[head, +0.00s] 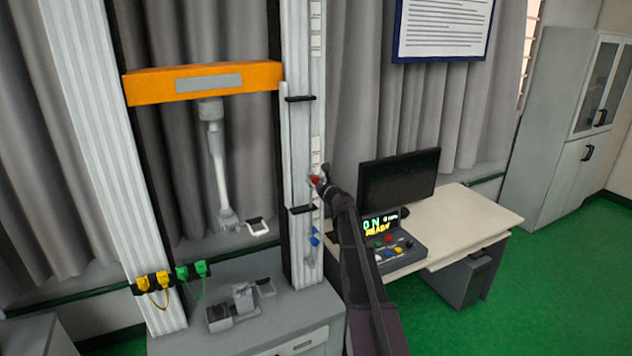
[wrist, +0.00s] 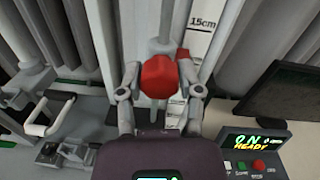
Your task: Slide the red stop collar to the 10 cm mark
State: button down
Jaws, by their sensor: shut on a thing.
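The red stop collar (wrist: 160,77) sits on a thin vertical rod in the wrist view, between the two fingers of my gripper (wrist: 159,84). My gripper is shut on the collar's red knob. A white scale strip (wrist: 201,27) with a "15cm" label runs behind the collar, up and to its right. The collar's exact reading cannot be told. In the head view, the red collar (head: 315,180) is small at the right column, with my gripper (head: 319,181) at it.
An orange crosshead (head: 203,82) spans the tower's columns. Black brackets (head: 301,209) hold the rod. A control box (head: 392,246) and monitor (head: 398,178) stand on the desk at right.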

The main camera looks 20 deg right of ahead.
jog(key=shift+f+b, duration=0.45)
jog(key=shift+f, duration=0.4)
jog(key=shift+c, duration=1.3)
grip_release()
jog(key=s+d, duration=0.1)
jog(key=s, duration=1.1)
